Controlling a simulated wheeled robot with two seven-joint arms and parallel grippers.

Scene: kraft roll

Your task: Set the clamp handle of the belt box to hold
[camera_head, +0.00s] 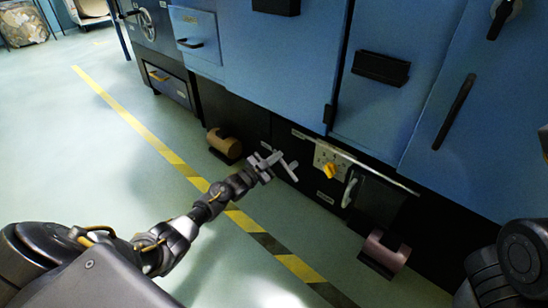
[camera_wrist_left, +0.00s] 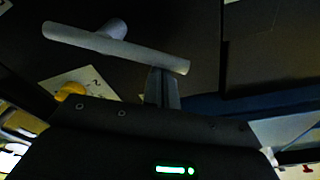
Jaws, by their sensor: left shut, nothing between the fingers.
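A grey T-shaped handle (camera_head: 289,170), which looks like the clamp handle, sticks out of the dark lower front of the machine. In the left wrist view its round grey bar (camera_wrist_left: 115,46) runs slantwise across the top, with a short stem behind it. My left gripper (camera_head: 266,160) is shut and empty, just left of the handle in the head view. In the left wrist view the closed fingers (camera_wrist_left: 162,88) end at the bar's right end; I cannot tell whether they touch it. My right gripper is out of view.
A yellow knob (camera_head: 330,171) sits on a pale plate right of the handle, with a white lever (camera_head: 349,189) beyond it. A tan roll (camera_head: 224,144) and a pinkish roll (camera_head: 385,250) stick out low down. Blue cabinets (camera_head: 285,60) rise above.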

